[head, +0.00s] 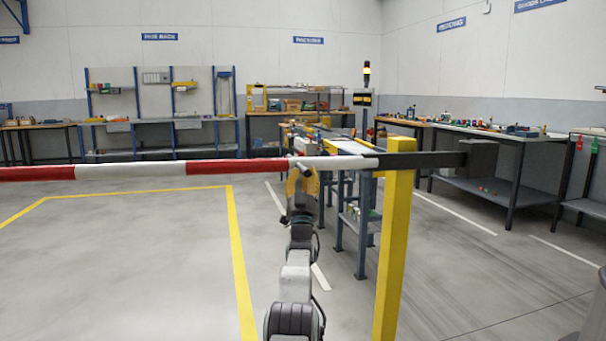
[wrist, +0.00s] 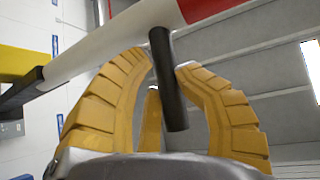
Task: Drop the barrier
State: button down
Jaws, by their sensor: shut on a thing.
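The barrier arm (head: 130,171), a red and white striped boom, lies level across the head view. It is pivoted at the top of a yellow post (head: 394,240), with a dark bar and a grey block (head: 481,157) on the post's right side. My gripper (head: 301,168) is just under the boom's white part, left of the post. In the wrist view, my yellow fingers (wrist: 163,68) are shut around a dark round handle (wrist: 170,95) sticking out from the boom (wrist: 110,45). The boom's left end is out of the head view.
Yellow floor lines (head: 240,270) mark a clear bay on the left. A long workbench (head: 350,145) with blue-grey legs stands behind the post. More benches and shelves line the back and right walls. A grey rounded object (head: 594,320) is at the lower right edge.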

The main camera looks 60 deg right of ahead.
jog(key=shift+s+r, duration=0.15)
jog(key=shift+s, duration=0.15)
jog(key=c, duration=1)
grip_release()
jog(key=shift+s, duration=0.15)
jog(key=shift+c, duration=0.2)
jog(key=shift+o, duration=1.2)
jog(key=shift+d, duration=0.1)
jog(key=shift+w+f, duration=0.2)
jog(key=v, duration=1.2)
